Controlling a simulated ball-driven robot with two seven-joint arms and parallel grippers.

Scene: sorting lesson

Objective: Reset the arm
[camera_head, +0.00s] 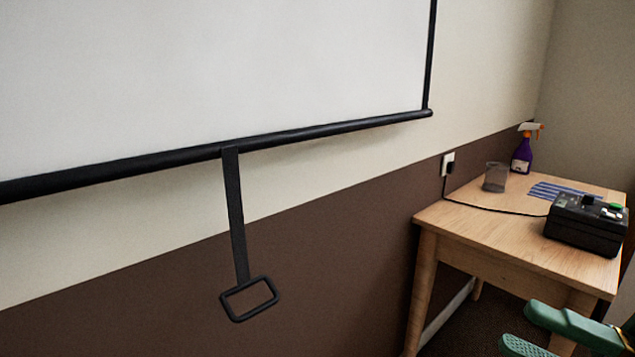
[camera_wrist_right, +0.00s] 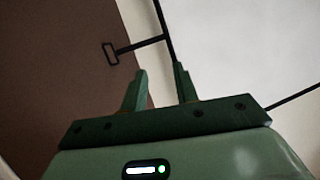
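My right gripper (camera_head: 518,326) is at the bottom right corner of the head view, in front of the wooden table. Its two green fingers are apart with nothing between them. In the right wrist view the same gripper (camera_wrist_right: 160,70) shows open and empty, with the pull handle beyond it to the upper left. My left gripper is in neither view.
A projector screen (camera_head: 230,70) hangs on the wall, with a strap and pull handle (camera_head: 249,299) below it. The wooden table (camera_head: 500,235) bears a black device (camera_head: 583,228), a clear cup (camera_head: 495,177), a striped cloth (camera_head: 560,192) and a spray bottle (camera_head: 522,153).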

